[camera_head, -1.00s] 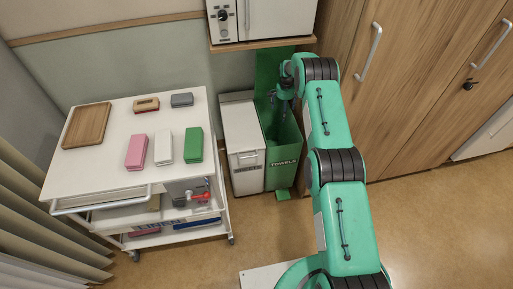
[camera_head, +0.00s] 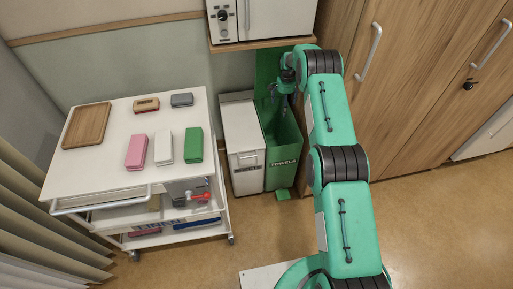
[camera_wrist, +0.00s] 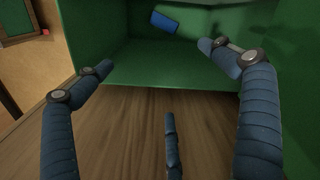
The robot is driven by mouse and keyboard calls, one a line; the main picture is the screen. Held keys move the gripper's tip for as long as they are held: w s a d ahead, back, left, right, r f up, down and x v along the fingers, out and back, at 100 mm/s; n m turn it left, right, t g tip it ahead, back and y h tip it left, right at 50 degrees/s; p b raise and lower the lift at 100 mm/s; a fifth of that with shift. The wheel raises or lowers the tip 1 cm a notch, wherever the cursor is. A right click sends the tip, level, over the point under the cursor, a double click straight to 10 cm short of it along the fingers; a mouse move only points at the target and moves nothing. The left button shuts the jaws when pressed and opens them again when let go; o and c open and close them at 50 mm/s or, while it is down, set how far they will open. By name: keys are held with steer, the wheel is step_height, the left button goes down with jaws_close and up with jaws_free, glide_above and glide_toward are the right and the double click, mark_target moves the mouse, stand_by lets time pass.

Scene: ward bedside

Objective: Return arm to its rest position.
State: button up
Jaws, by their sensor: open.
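My green arm reaches forward to the green bin labelled TOWELS (camera_head: 284,165) on the floor by the wall. My gripper (camera_head: 284,103) hangs over the bin's open top and is small and dark in the head view. In the wrist view my gripper (camera_wrist: 160,80) has its blue-grey padded fingers spread wide with nothing between them. A small blue object (camera_wrist: 165,22) lies beyond the fingers, against green surfaces, apart from the gripper.
A white bin (camera_head: 245,150) stands left of the green one. A white trolley (camera_head: 75,175) carries several small blocks and a wooden tray (camera_head: 87,125). A shelf with a white appliance (camera_head: 275,20) is above the bins. Wooden cabinets (camera_head: 420,90) stand right; floor there is clear.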

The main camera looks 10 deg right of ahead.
stand_by(0.4)
steer(key=s+r+n+g+b, duration=0.1)
steer(key=s+r, duration=0.4)
steer(key=s, duration=0.3)
steer(key=s+r+g+b, duration=0.15)
steer(key=s+r, duration=0.25)
steer(key=s, duration=0.4)
steer(key=s+a+r+n+t, duration=0.1)
steer(key=s+a+r, duration=0.35)
steer(key=r, duration=0.75)
steer(key=s+a+r+n+t+p, duration=0.1)
steer(key=s+a+r, duration=0.1)
steer(key=s+r, duration=0.8)
steer(key=s+a+r+n+t, duration=0.2)
steer(key=s+a+r, duration=0.15)
steer(key=r, duration=1.05)
steer(key=s+a+r+n+t+p, duration=0.1)
steer(key=s+a+r, duration=0.1)
steer(key=s+r, duration=0.5)
steer(key=s+a+r+n+t, duration=0.1)
steer(key=s+r, duration=0.1)
steer(key=s, duration=0.9)
steer(key=s+a+n+t, duration=0.1)
steer(key=s+a+t, duration=0.1)
steer(key=s, duration=1.2)
steer(key=shift+f+n, duration=0.3)
steer(key=shift+f, duration=0.1)
steer(key=shift+s+a, duration=0.1)
